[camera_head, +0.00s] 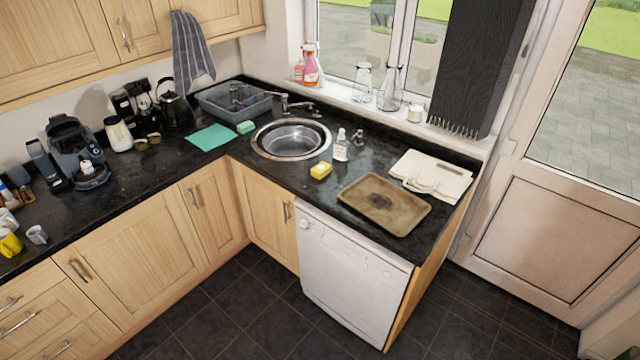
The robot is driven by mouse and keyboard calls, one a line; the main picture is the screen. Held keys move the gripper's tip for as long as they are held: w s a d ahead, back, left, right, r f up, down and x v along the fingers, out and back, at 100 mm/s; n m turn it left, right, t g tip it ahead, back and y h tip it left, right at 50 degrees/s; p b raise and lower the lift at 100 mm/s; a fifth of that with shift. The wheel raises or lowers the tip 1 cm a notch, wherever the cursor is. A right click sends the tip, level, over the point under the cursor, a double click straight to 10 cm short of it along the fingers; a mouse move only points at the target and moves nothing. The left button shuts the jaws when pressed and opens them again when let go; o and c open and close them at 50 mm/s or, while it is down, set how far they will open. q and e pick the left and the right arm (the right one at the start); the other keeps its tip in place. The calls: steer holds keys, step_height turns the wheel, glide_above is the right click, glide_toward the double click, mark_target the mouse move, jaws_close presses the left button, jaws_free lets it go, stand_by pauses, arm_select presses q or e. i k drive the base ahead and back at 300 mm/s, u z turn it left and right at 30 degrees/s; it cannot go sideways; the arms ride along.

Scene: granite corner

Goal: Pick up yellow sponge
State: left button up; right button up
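A small yellow sponge (321,171) lies on the dark granite countertop (295,180), in front of the round metal sink (290,139) and a little to its right. Its whole top and front show, and nothing covers it. Neither of my grippers shows in the head view, so their place relative to the sponge cannot be seen.
A soap bottle (341,146) stands behind the sponge, to its right. A brown baking tray (384,203) and a folded cream cloth bag (430,176) lie further right. A green sponge (245,127) and teal cloth (211,137) lie left of the sink. The floor (240,310) is clear.

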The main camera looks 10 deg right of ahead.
mark_target(322, 169)
steer(key=z, duration=0.55)
steer(key=i, duration=1)
steer(key=u, duration=0.65)
